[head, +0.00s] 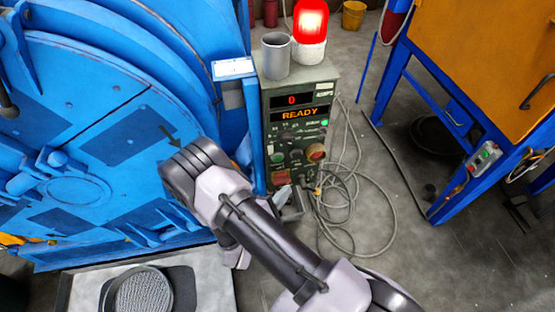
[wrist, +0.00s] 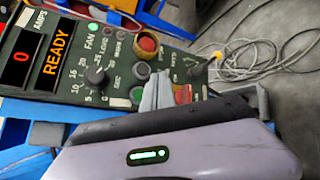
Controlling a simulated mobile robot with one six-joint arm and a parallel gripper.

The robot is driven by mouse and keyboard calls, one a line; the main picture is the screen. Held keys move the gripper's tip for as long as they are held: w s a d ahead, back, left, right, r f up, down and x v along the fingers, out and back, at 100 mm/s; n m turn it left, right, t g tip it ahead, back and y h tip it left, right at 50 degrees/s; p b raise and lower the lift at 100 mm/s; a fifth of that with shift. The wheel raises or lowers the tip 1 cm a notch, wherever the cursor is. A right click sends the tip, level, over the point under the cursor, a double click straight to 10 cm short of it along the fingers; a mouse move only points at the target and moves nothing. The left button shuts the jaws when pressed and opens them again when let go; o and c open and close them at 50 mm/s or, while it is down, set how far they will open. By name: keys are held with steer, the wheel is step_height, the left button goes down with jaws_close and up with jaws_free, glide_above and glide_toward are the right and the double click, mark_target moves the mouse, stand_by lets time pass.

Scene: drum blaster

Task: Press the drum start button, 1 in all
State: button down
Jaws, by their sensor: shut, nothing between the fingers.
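The control panel (head: 296,125) is a green-grey box with orange displays reading 0 and READY. In the wrist view the panel (wrist: 70,88) appears turned sideways. A green button (wrist: 137,95) shows just left of my gripper's fingers, and a red button (wrist: 183,94) just right of them. Their labels are too small to read, so I cannot tell which is the drum start button. My gripper (wrist: 157,88) is shut and empty, its fingertips in front of the panel between these two. Contact cannot be told. In the head view the lower panel is partly hidden by my arm.
A large blue drum machine (head: 90,110) stands left of the panel. A red lamp (head: 311,22) and a grey cup (head: 276,55) top the panel. Cables (head: 345,200) lie on the floor. An orange and blue cabinet (head: 490,60) stands right. A red mushroom button (wrist: 148,44) and knobs are nearby.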

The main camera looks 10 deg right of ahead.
mark_target(278, 158)
steer(key=shift+w, duration=0.1)
steer(key=w+b, duration=0.2)
steer(key=w, duration=0.6)
steer(key=shift+w+b, duration=0.3)
steer(key=shift+w, duration=0.05)
stand_by(1.8)
steer(key=shift+w+b, duration=0.3)
steer(key=shift+w, duration=0.1)
